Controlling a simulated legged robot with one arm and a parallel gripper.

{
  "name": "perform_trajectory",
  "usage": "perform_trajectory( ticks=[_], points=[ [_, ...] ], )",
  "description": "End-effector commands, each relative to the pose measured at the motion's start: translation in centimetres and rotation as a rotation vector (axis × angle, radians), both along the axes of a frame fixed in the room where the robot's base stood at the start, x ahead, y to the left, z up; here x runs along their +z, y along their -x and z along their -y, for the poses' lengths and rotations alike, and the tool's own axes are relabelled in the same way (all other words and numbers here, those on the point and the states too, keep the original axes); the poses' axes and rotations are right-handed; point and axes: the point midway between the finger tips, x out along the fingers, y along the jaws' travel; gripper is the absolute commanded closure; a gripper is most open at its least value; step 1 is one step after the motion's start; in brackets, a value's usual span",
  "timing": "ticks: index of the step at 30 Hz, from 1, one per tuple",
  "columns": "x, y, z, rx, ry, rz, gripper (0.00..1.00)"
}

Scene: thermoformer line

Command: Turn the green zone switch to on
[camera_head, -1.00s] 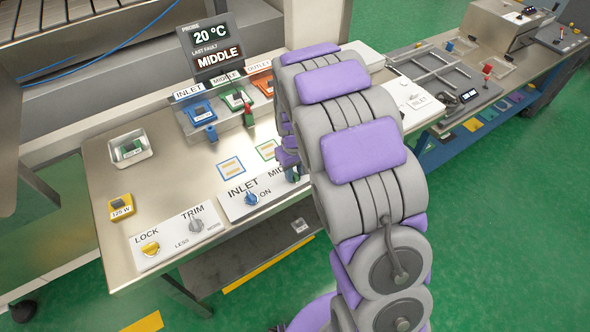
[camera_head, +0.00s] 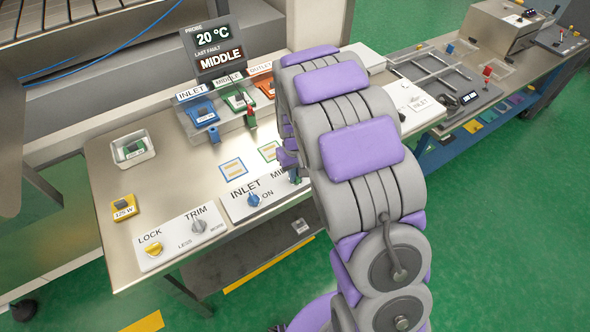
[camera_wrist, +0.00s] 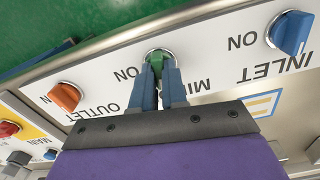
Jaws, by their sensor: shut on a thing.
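The green zone switch (camera_wrist: 156,58) is a green knob on the white panel strip, beside the upside-down words ON and MIDDLE, the latter partly hidden. My gripper (camera_wrist: 157,72) is shut on it in the wrist view, one blue-grey finger on each side. The fingers cover part of the knob, so its exact angle is hard to tell. In the head view my arm hides most of the MIDDLE panel and the switch. The blue INLET switch (camera_wrist: 289,32) and the orange OUTLET switch (camera_wrist: 64,97) sit on either side of it.
A display (camera_head: 213,48) reads 20 °C and last fault MIDDLE. Blue, green and orange modules stand behind the switch strip. A LOCK and TRIM panel (camera_head: 178,238) lies at left. A red knob (camera_wrist: 8,129) is beyond OUTLET. The metal tabletop at left has free room.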

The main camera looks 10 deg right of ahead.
Motion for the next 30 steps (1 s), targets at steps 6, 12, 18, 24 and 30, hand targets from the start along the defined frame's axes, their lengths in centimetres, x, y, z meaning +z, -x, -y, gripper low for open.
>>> perform_trajectory(
  ticks=[6,12,18,24,30],
  points=[
    [0.21,0.18,0.04,-0.182,0.000,-0.005,1.00],
    [0.15,0.31,0.01,-0.373,0.001,-0.010,1.00],
    [0.08,0.35,0.00,-0.563,0.003,-0.010,1.00],
    [0.09,0.31,0.03,-0.754,0.003,-0.008,1.00],
    [0.13,0.30,0.01,-0.943,0.004,-0.008,1.00]
  ],
)
